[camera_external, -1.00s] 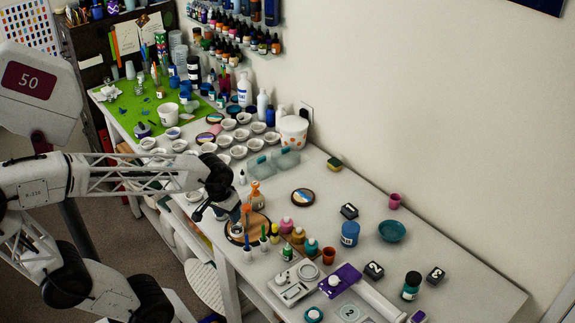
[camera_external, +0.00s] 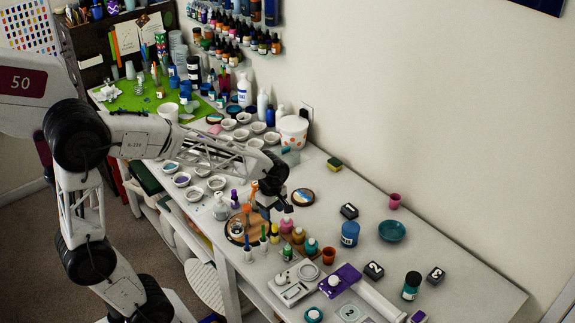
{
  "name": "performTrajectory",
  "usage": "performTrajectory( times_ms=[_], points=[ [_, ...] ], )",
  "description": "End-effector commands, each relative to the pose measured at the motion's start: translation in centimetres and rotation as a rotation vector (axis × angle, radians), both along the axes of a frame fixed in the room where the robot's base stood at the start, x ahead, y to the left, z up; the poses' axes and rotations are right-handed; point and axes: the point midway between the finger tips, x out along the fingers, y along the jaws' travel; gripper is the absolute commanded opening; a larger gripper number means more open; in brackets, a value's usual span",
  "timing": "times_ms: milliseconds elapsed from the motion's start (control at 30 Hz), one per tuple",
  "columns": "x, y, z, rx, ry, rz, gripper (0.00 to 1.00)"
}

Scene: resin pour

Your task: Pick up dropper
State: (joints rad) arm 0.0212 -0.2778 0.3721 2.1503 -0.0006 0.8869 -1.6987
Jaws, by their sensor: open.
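My gripper (camera_external: 287,207) is open and points down over the table, just above and behind a pink small bottle (camera_external: 286,226). Nothing shows between its fingers. I cannot tell for certain which thing is the dropper. Slim white bottles with coloured tips stand near a round wooden board: one with a green tip (camera_external: 264,238), one with a blue tip (camera_external: 247,244) and one with a purple tip (camera_external: 234,199). An orange-tipped item (camera_external: 253,189) stands behind the board, partly hidden by my arm.
Yellow (camera_external: 275,233), ochre (camera_external: 298,236) and teal (camera_external: 311,247) small bottles stand close below my gripper. A scale (camera_external: 294,283) and an orange cup (camera_external: 329,256) are in front. The back right table is mostly clear.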

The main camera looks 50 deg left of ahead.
Motion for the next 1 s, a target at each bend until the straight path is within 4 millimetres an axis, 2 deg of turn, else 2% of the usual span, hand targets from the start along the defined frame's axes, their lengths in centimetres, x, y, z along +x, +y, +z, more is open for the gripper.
performTrajectory(
  times_ms=[200, 567, 1000],
  points=[
    [1.0, -0.1, -0.8, 0.0, 0.01, 0.085, 0.52],
    [1.0, -0.1, -0.9, 0.0, 0.01, 0.09, 0.52],
    [1.0, -0.1, -3.4, 0.0, 0.01, 0.089, 0.52]
  ],
)
